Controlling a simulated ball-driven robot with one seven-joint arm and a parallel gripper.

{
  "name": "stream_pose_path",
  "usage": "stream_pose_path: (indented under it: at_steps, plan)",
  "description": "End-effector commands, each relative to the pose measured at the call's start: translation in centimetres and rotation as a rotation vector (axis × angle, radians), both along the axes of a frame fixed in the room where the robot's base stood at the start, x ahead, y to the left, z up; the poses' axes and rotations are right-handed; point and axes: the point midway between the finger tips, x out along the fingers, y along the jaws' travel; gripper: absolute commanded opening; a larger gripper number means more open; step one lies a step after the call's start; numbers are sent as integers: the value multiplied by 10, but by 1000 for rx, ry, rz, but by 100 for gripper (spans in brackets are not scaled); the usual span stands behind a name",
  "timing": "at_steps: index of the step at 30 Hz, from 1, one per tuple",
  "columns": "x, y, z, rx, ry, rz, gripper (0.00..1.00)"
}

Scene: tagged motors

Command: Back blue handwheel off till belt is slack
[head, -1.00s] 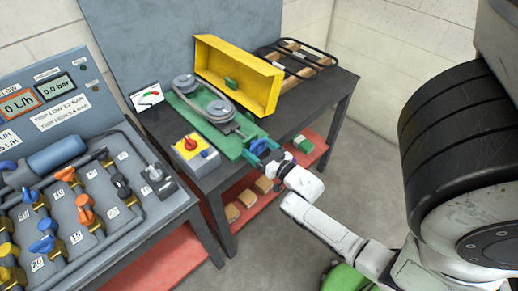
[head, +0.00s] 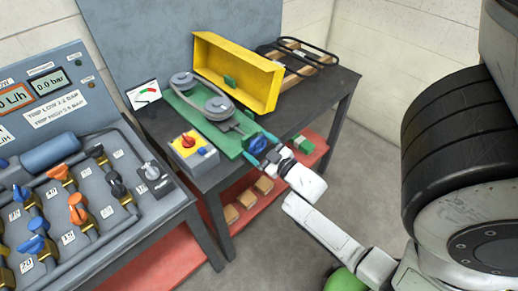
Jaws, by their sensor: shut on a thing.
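The blue handwheel (head: 259,144) sits at the front end of the green belt rig (head: 237,146) on the dark bench. My gripper (head: 261,148) is at the handwheel, its fingers on either side of it, and it is shut on the wheel. The belt (head: 205,88) runs around two grey pulleys on the rig. I cannot tell from this view how tight it is. A white gauge card (head: 145,96) with a red and green arc stands at the left of the rig.
A yellow open box (head: 238,73) stands behind the rig, and a black rack (head: 303,58) lies at the back right. A control box with a red knob (head: 188,140) is left of the rig. A valve panel (head: 65,180) fills the left. Bare floor (head: 345,165) lies right of the bench.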

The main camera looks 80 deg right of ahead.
Motion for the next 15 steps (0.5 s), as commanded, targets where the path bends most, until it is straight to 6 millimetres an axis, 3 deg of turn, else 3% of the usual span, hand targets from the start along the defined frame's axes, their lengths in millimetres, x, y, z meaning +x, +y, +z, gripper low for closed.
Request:
stream_pose_path:
  at_steps: [15]
  plan:
    - [0, 0, 0, -96, 61, 0, 54]
